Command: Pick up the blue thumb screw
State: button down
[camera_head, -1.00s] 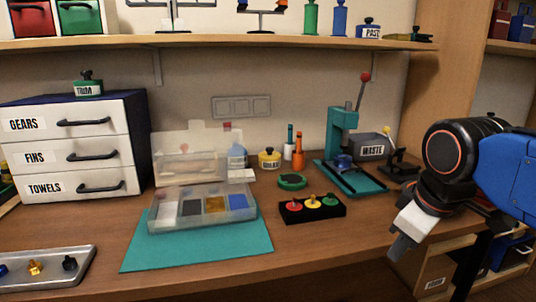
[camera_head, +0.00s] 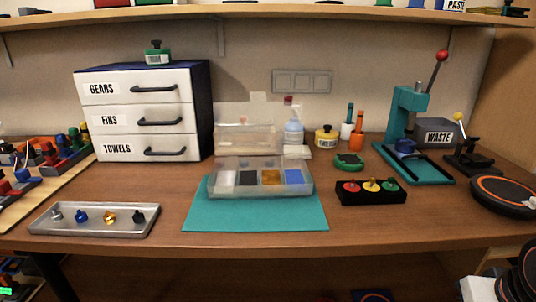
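The blue thumb screw (camera_head: 82,216) stands in a shallow grey metal tray (camera_head: 110,231) at the front left of the bench. A grey screw (camera_head: 56,215) is to its left; a gold screw (camera_head: 109,217) and a black screw (camera_head: 138,216) are to its right. Only a white part of my gripper (camera_head: 480,290) and part of the black wrist show at the bottom right corner. The fingertips are cut off by the frame, so its opening is hidden. It is far from the tray.
A teal mat (camera_head: 255,216) with a clear compartment box (camera_head: 262,190) lies right of the tray. A drawer unit (camera_head: 142,115) stands behind the tray. A board with coloured parts (camera_head: 40,165) is at the far left. Bare bench lies between tray and mat.

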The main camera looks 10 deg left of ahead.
aim_at(82, 217)
jog(key=i+j+u, duration=0.15)
jog(key=u, duration=1.8)
